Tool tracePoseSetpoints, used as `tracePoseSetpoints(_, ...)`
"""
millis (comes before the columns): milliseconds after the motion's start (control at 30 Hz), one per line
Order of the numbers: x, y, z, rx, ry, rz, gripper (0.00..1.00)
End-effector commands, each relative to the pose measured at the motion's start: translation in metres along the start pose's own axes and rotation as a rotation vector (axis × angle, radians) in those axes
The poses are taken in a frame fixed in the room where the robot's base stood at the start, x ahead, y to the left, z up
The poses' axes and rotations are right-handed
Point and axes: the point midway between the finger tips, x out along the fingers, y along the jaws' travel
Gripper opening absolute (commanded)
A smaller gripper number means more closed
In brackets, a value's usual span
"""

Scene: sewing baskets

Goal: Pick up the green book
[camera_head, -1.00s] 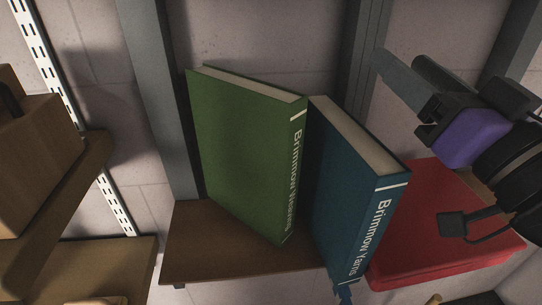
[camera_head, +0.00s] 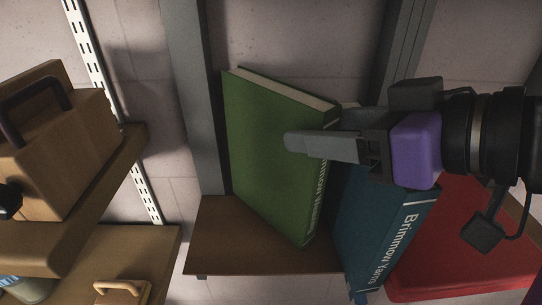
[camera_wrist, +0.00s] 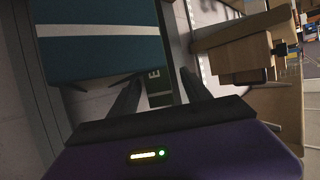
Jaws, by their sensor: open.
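The green book (camera_head: 265,150) stands tilted on a brown shelf (camera_head: 225,235) in the head view, its cover facing left and its spine at the right. My gripper (camera_head: 298,141) is in front of the book's upper right part and hides part of the spine and top edge. In the wrist view my gripper (camera_wrist: 158,82) has its two fingers apart. A dark strip with a pale letter shows between them; I cannot tell for certain that it is the green book's spine. Contact with the book cannot be seen.
A blue book (camera_head: 380,235) leans close to the right of the green one and fills the upper left of the wrist view (camera_wrist: 100,55). A red box-like object (camera_head: 455,245) is further right. A grey post (camera_head: 195,110) stands behind, left. Wooden boxes (camera_head: 75,140) sit on left shelves.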

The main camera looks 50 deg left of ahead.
Motion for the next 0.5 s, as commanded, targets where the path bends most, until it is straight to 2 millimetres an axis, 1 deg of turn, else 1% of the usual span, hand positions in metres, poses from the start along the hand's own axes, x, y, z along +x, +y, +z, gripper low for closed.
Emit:
tracePoseSetpoints(100,0.018,0.000,-0.002,0.003,-0.001,-0.003,0.56)
tracePoseSetpoints(233,0.032,0.000,-0.001,0.001,0.001,-0.001,0.56)
tracePoseSetpoints(333,0.035,0.001,0.000,0.000,0.000,0.000,0.56)
tracePoseSetpoints(500,0.035,0.001,0.000,0.000,0.001,0.001,0.56)
